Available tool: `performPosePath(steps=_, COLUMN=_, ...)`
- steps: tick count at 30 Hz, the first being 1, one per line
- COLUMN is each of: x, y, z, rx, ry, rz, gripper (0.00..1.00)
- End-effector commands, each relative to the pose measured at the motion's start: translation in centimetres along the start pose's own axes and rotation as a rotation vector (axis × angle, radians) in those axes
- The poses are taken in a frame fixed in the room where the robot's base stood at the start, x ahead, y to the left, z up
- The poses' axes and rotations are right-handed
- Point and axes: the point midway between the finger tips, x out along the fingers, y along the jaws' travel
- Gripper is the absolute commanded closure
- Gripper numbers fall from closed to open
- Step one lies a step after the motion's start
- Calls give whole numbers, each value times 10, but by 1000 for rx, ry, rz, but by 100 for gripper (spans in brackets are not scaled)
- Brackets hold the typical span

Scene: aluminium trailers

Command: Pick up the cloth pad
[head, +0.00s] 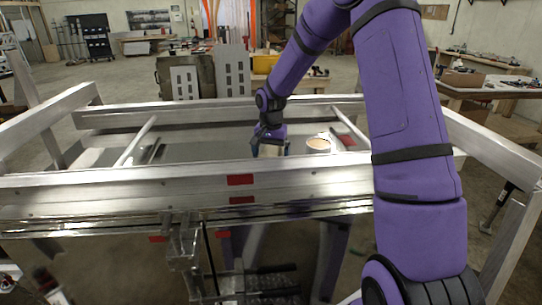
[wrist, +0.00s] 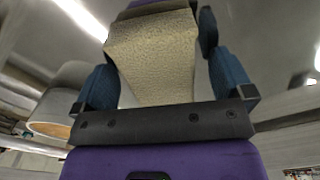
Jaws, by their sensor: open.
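The cloth pad (wrist: 152,58) is a beige, mottled piece in the wrist view, lying between the two blue fingers of my gripper (head: 270,148). The fingers are open, one on each side of the pad. I cannot tell whether either finger touches it. In the head view my gripper points down into the trailer bed behind the near rail. A pale beige patch, likely the pad, shows there between the fingers, mostly hidden by them and the rail.
A round container with a tan top (head: 318,144) stands just right of my gripper; it also shows at left in the wrist view (wrist: 58,100). Aluminium rails (head: 110,200) frame the bed.

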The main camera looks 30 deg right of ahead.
Motion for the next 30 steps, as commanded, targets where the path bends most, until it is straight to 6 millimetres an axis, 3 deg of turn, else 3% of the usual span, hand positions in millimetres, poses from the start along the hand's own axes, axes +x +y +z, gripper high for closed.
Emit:
performPosePath(steps=5, x=0, y=0, z=0, rx=0, ry=0, rz=0, gripper=1)
performPosePath(steps=12, x=0, y=0, z=0, rx=0, ry=0, rz=0, gripper=54)
performPosePath(steps=15, x=0, y=0, z=0, rx=0, ry=0, rz=0, gripper=58)
performPosePath(steps=23, x=-6, y=0, z=0, rx=0, ry=2, rz=-1, gripper=58)
performPosePath(steps=30, x=-46, y=0, z=-1, rx=0, ry=4, rz=-2, gripper=58)
